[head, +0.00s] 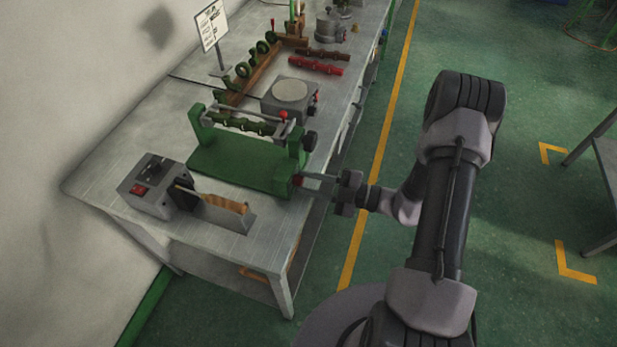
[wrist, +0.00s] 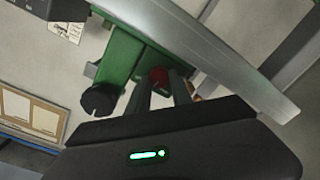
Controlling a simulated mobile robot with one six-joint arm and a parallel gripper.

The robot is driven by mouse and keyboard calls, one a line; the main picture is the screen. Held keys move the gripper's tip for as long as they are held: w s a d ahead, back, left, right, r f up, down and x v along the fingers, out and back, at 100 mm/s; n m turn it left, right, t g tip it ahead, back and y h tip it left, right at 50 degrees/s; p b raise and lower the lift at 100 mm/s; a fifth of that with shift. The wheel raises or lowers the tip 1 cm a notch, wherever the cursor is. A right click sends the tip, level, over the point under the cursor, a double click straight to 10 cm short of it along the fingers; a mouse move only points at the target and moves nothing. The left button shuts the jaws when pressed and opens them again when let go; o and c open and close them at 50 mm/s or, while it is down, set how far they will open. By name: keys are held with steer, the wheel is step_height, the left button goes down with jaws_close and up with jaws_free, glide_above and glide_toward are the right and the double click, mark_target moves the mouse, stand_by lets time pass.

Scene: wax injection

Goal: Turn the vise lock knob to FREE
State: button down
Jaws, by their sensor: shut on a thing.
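The green vise (head: 235,165) stands on the bench, with a rod and dark green pieces across its top. A red knob (head: 298,181) sits low on the vise's right end; I take it to be the lock knob. My gripper (head: 312,180) reaches in from the right and is shut on this red knob. In the wrist view, the red knob (wrist: 158,77) shows between the tips of my two fingers, partly hidden by them. A black knob (head: 309,140) sits higher on the same end. No FREE marking is readable.
A grey box with a red switch (head: 139,190) and a stand with a wooden piece (head: 227,206) are at the bench's near end. A round-topped block (head: 290,95) and red pieces (head: 316,65) lie farther back. The floor right of the bench (head: 390,150) is clear.

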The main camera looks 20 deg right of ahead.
steer(key=n+p, duration=0.1)
steer(key=n, duration=0.4)
steer(key=shift+s+n, duration=0.1)
steer(key=shift+n, duration=0.2)
steer(key=n, duration=0.5)
steer(key=shift+f+h, duration=0.15)
steer(key=shift+h, duration=0.25)
steer(key=shift+n, duration=0.3)
steer(key=c, duration=1.1)
jaws_free()
steer(key=shift+c, duration=0.2)
steer(key=f+p+v, duration=0.1)
steer(key=p+v, duration=0.2)
steer(key=v, duration=1.4)
steer(key=shift+s+r, duration=0.2)
steer(key=shift+r, duration=0.15)
